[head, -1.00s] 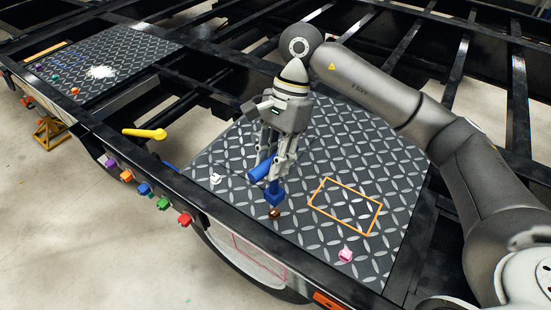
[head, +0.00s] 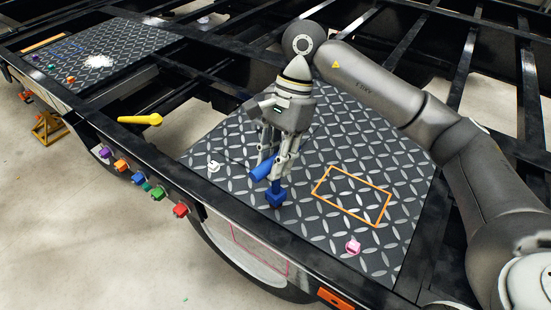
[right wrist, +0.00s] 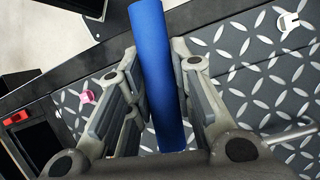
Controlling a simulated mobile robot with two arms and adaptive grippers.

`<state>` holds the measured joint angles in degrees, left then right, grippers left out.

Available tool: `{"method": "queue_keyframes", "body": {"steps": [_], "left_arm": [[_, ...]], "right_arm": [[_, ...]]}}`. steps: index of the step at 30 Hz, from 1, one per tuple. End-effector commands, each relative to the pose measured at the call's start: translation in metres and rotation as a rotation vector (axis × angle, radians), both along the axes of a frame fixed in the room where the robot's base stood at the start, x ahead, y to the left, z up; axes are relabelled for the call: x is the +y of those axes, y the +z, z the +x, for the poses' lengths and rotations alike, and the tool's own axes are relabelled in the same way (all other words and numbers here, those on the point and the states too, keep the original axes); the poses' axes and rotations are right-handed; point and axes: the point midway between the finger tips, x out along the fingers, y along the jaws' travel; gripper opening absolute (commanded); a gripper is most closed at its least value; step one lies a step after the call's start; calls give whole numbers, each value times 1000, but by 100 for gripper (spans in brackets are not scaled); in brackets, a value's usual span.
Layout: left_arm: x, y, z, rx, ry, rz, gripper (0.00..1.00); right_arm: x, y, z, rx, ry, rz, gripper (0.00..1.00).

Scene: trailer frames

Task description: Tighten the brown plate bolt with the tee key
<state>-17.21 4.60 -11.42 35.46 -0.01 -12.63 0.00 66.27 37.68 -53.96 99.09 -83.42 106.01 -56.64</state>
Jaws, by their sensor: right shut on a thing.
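The blue tee key (head: 262,170) is in my right gripper (head: 272,157), which is shut on its bar. In the right wrist view the blue bar (right wrist: 160,80) runs between the two fingers (right wrist: 158,95). The key points down, with its square blue head (head: 275,198) at the chequered plate (head: 320,160). The brown plate bolt does not show in either current view. The blue head covers the area where it stood, and I cannot tell whether the head sits around it. My left gripper is not in view.
A white bolt (head: 213,167) and a pink bolt (head: 353,247) stand on the plate. An orange outline (head: 350,195) marks bare plate. Several coloured bolts (head: 138,178) line the dark side rail, with a yellow handle (head: 140,120) behind. Open frame beams lie beyond.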

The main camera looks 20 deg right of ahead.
Motion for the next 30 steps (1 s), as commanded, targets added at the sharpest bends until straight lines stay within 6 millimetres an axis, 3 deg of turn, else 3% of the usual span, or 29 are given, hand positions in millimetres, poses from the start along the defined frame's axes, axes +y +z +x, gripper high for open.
{"method": "queue_keyframes", "body": {"steps": [8, 30], "left_arm": [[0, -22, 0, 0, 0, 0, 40], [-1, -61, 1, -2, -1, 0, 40]], "right_arm": [[0, -21, 0, -2, -15, 1, 0], [0, -19, 1, -5, -861, 3, 0]]}}
